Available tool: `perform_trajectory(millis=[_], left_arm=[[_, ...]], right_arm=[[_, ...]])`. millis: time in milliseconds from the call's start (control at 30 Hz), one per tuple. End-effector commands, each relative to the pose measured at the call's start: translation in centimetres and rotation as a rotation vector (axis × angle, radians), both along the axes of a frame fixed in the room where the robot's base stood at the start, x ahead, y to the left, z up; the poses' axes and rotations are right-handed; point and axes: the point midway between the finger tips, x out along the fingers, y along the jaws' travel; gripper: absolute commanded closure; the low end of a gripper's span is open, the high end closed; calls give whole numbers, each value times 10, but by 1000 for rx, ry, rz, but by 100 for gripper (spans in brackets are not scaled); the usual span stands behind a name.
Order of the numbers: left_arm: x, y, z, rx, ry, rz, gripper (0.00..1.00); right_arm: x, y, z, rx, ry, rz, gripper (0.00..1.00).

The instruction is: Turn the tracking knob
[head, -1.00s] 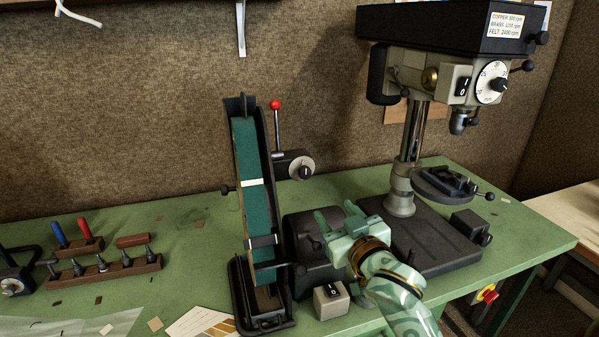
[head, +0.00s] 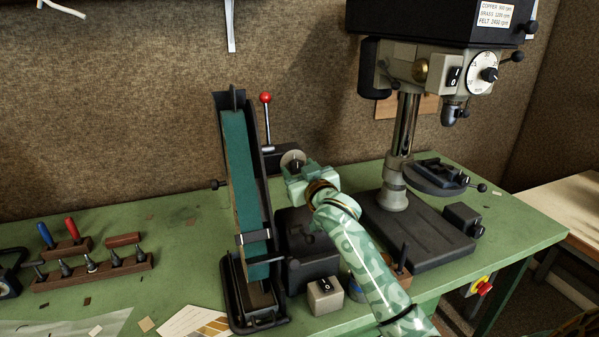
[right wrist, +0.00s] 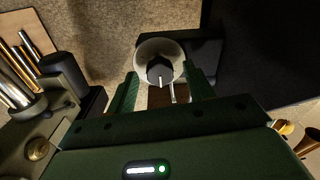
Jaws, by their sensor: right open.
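The tracking knob (head: 292,159) is a round pale dial with a dark raised grip, on the right side of the upright belt sander (head: 246,190). My right gripper (head: 297,172) is at the knob, its open fingers pointing at it and partly covering its lower edge. In the right wrist view the knob (right wrist: 160,62) sits between the tips of the two green fingers, with the dark grip and a white mark facing me. I cannot tell whether the fingers touch it. My left gripper is not in view.
A red-tipped lever (head: 266,99) stands just behind the knob. A switch box (head: 326,295) sits below my right arm. A drill press (head: 400,150) stands to the right. A tool rack (head: 92,268) is at the left, with bare green bench (head: 180,235) beside it.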

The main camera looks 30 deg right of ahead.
Motion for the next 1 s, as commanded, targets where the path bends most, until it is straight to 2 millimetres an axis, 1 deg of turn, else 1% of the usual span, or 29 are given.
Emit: perform_trajectory(millis=[233,267,300,367,400,667,867,1000], left_arm=[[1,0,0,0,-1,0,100],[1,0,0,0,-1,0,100],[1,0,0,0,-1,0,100],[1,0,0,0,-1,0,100],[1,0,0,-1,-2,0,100],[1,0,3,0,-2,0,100],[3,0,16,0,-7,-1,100],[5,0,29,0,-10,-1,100]], right_arm=[[1,0,0,-1,0,0,48],[1,0,0,0,0,0,53],[1,0,0,0,0,0,65],[1,0,0,0,0,0,81],[1,0,0,0,0,0,92],[1,0,1,-14,4,1,92],[1,0,3,-89,23,1,92],[0,0,4,-180,45,2,92]])
